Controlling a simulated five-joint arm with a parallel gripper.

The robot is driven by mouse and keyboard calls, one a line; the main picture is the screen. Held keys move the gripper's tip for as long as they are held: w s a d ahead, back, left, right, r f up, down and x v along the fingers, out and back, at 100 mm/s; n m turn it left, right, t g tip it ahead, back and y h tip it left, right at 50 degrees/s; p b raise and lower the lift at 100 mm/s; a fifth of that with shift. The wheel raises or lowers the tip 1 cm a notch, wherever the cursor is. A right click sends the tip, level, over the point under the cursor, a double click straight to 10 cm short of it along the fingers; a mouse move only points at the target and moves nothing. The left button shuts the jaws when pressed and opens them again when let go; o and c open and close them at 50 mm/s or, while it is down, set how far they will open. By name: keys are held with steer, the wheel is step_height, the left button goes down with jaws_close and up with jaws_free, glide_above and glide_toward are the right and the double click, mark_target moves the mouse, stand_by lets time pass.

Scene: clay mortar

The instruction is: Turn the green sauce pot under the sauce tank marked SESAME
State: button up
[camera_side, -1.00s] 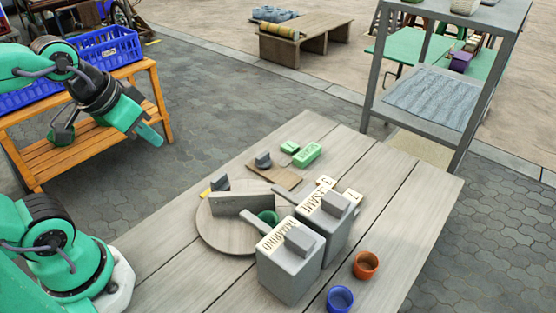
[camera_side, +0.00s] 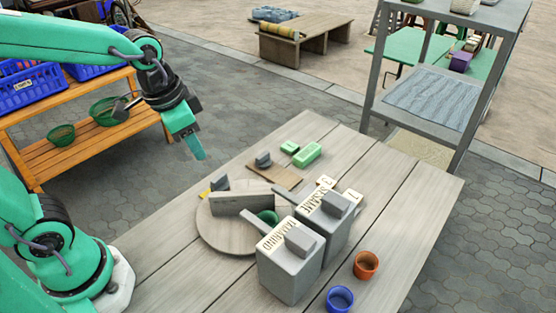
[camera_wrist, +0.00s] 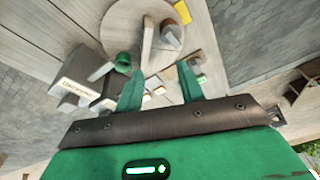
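The green sauce pot (camera_side: 268,216) sits on the round wooden turntable (camera_side: 215,238), beside the upright grey divider (camera_side: 240,203). It also shows in the wrist view (camera_wrist: 122,62). The tank marked SESAME (camera_side: 337,236) and the tank marked TAMARIND (camera_side: 290,277) stand right of the turntable, with grey spouts reaching toward it. The pot is near both spout ends; I cannot tell exactly which one it is under. My gripper (camera_side: 200,155) hangs in the air above the table's far left edge, away from the turntable. Its two fingers (camera_wrist: 160,92) are apart and empty in the wrist view.
A grey knobbed piece (camera_side: 220,183) and a yellow tag (camera_side: 205,192) are at the turntable's far left. Behind lie a board (camera_side: 285,178) and green blocks (camera_side: 307,154). An orange cup (camera_side: 366,265) and blue cup (camera_side: 340,299) stand at front right.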

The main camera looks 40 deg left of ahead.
mark_target(242, 193)
steer(key=w+d+f+m+g, duration=0.1)
steer(key=w+d+f, duration=0.1)
steer(key=f, duration=0.1)
steer(key=w+d+f+m+g, duration=0.1)
steer(key=w+d+f+m, duration=0.1)
steer(key=f, duration=0.1)
steer(key=w+d+f+m+g, duration=0.1)
steer(key=w+d+f, duration=0.1)
steer(key=f, duration=0.1)
steer(key=shift+f+m, duration=0.3)
steer(key=shift+m, duration=0.1)
steer(key=shift+f, duration=3.9)
jaws_close()
